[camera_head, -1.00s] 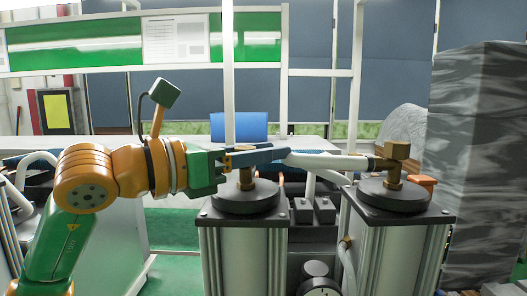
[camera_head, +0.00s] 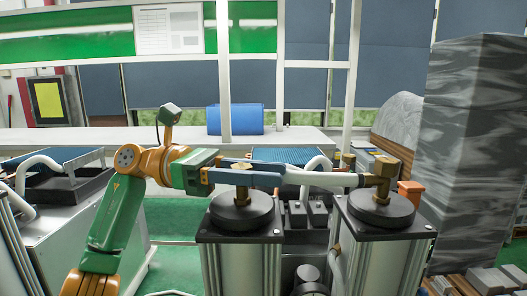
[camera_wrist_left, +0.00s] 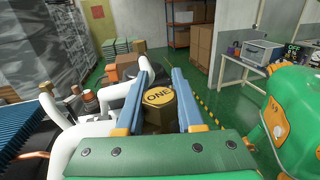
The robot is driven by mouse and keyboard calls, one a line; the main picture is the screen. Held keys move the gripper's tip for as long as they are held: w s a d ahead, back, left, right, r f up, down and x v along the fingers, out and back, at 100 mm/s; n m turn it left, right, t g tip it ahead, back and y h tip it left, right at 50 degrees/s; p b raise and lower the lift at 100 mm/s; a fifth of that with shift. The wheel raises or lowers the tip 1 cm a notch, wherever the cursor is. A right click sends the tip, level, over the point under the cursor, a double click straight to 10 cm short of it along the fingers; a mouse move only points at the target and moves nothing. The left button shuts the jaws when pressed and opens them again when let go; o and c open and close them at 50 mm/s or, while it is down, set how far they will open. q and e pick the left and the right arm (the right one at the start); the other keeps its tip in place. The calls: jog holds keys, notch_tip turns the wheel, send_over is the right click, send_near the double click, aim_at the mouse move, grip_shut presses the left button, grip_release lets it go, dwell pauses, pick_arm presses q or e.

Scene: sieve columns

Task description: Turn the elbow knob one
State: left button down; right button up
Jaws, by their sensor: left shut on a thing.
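The elbow knob one (camera_wrist_left: 158,97) is a brass, many-sided piece with a yellow top marked ONE in the left wrist view. It sits above the black round cap (camera_head: 242,212) of the left column, and its top (camera_head: 242,166) just shows above my fingers in the head view. My left gripper (camera_wrist_left: 159,76) has its two blue fingers either side of the knob, shut on it. In the head view the gripper (camera_head: 262,174) reaches in level from the left. The finger contact itself is partly hidden. My right gripper is in neither view.
A white pipe (camera_head: 325,179) runs beyond my fingertips to a brass elbow (camera_head: 379,179) on the right column's black cap (camera_head: 375,211). Tall grey wrapped stacks (camera_head: 475,150) stand at the right. A bench with a blue object (camera_head: 236,119) is behind.

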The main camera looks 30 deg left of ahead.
pick_arm(q)
jog(key=shift+s+r+m+g+h+p, duration=0.1)
jog(key=shift+r+m+g+h+p, duration=0.05)
jog(key=shift+m+g+p, duration=0.4)
jog(key=shift+s+r+m+g+h+p, duration=0.15)
jog(key=shift+m+g+p, duration=0.15)
jog(key=shift+g, duration=0.35)
jog(key=shift+f+m+g+p, duration=0.15)
jog(key=shift+m+g+p, duration=0.2)
jog(key=shift+g, duration=0.25)
jog(key=shift+s+f, duration=0.1)
jog(key=c, duration=0.5)
grip_release()
